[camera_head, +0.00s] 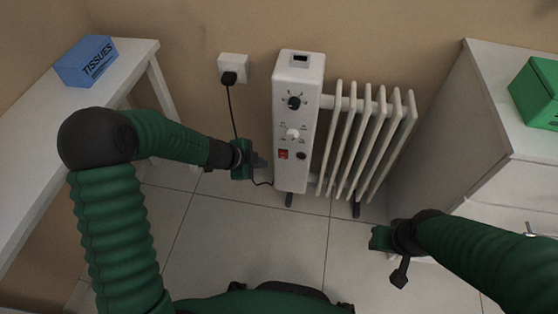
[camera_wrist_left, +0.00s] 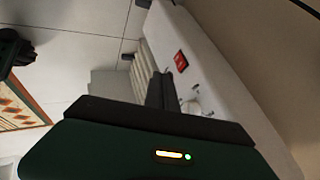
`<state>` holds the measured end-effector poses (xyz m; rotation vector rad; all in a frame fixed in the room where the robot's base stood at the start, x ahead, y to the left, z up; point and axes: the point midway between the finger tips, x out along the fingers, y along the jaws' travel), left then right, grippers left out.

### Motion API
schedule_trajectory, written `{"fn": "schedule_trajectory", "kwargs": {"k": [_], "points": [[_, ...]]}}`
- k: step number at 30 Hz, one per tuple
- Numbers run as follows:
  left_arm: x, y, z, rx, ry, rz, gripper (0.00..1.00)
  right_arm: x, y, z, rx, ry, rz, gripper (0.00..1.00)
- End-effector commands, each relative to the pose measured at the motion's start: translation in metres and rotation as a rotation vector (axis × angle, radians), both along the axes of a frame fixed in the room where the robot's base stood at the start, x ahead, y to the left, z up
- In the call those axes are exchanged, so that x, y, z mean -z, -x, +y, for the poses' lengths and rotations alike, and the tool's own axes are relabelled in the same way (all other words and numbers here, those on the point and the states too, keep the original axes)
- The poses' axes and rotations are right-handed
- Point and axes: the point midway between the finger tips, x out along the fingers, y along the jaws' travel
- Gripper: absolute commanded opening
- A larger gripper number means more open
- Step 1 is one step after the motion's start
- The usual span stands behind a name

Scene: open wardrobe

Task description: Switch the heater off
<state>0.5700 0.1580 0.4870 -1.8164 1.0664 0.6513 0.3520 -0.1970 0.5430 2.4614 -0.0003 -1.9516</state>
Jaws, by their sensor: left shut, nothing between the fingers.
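The white heater (camera_head: 298,68) stands against the wall in the head view, with a control panel and pale ribs (camera_head: 365,135). Its red switch (camera_head: 283,155) is low on the panel, below two knobs (camera_head: 294,103). The left wrist view also shows the red switch (camera_wrist_left: 181,61) on the white panel (camera_wrist_left: 215,75). My left gripper (camera_head: 262,161) is shut and empty, just left of the panel at about the switch's height. Its closed fingers (camera_wrist_left: 160,90) show in the wrist view. My right gripper (camera_head: 400,274) is at the lower right, away from the heater; its jaw state is unclear.
A wall socket (camera_head: 233,67) holds a black plug (camera_head: 229,79), whose cord runs down behind my left gripper. A white table (camera_head: 110,75) with a blue tissue box (camera_head: 86,61) is left. A white cabinet (camera_head: 490,95) with a green box (camera_head: 538,93) is right. Tiled floor lies between.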

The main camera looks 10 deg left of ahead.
Motion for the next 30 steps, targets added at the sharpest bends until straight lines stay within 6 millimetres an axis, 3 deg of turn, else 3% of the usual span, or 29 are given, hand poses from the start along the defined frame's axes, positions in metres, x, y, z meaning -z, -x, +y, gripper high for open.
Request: {"fn": "schedule_trajectory", "kwargs": {"k": [8, 21, 24, 30], "points": [[0.012, -0.005, -0.004, 0.0, 0.0, 0.001, 0.0, 0.009, 0.0, 0.0, 0.0, 0.0, 0.0, 0.36], [0.085, -0.049, -0.041, 0.0, 0.0, 0.001, 0.0, 0.058, 0.0, 0.0, 0.0, 0.0, 0.0, 0.36], [0.074, -0.068, -0.041, 0.002, -0.004, -0.004, 0.0, 0.049, 0.0, 0.0, 0.0, 0.0, 0.001, 0.36], [0.073, -0.087, -0.04, -0.001, -0.002, -0.002, 0.0, 0.053, 0.0, 0.0, 0.0, 0.0, 0.0, 0.36]]}}
